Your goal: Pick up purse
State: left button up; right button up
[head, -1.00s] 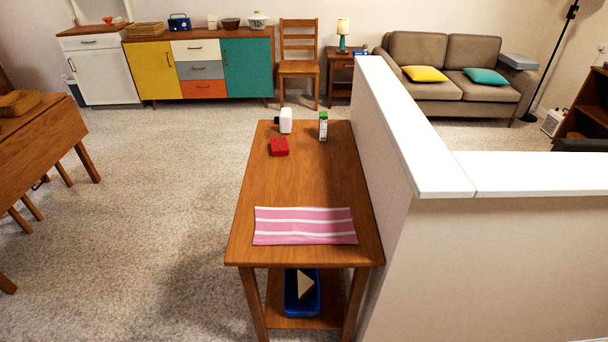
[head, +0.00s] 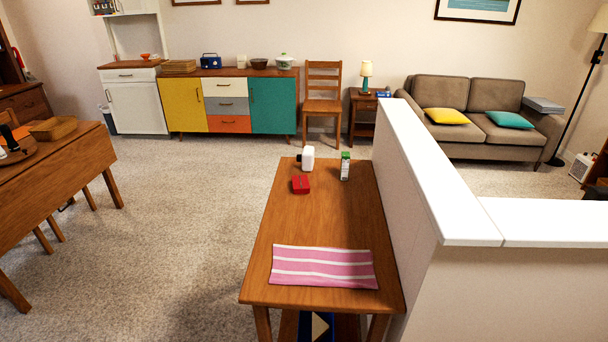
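A small red object (head: 301,184), which looks like the purse, lies on the wooden table (head: 330,222) toward its far end. It is too small to make out details. A white bottle-like item (head: 308,158) with a dark part at its left stands just behind it. A green and white carton (head: 345,166) stands to its right. Neither of my grippers is in view, and nothing touches the red object.
A pink striped cloth (head: 324,267) lies on the table's near end. A white-topped half wall (head: 430,190) runs along the table's right side. A drop-leaf table (head: 50,185) stands at the left. Open carpet (head: 185,215) lies between the tables.

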aim_at(300, 184)
jog(key=u, duration=0.3)
jog(key=k, duration=0.45)
jog(key=u, duration=1.2)
jog(key=i, duration=2.4)
jog(key=z, duration=0.55)
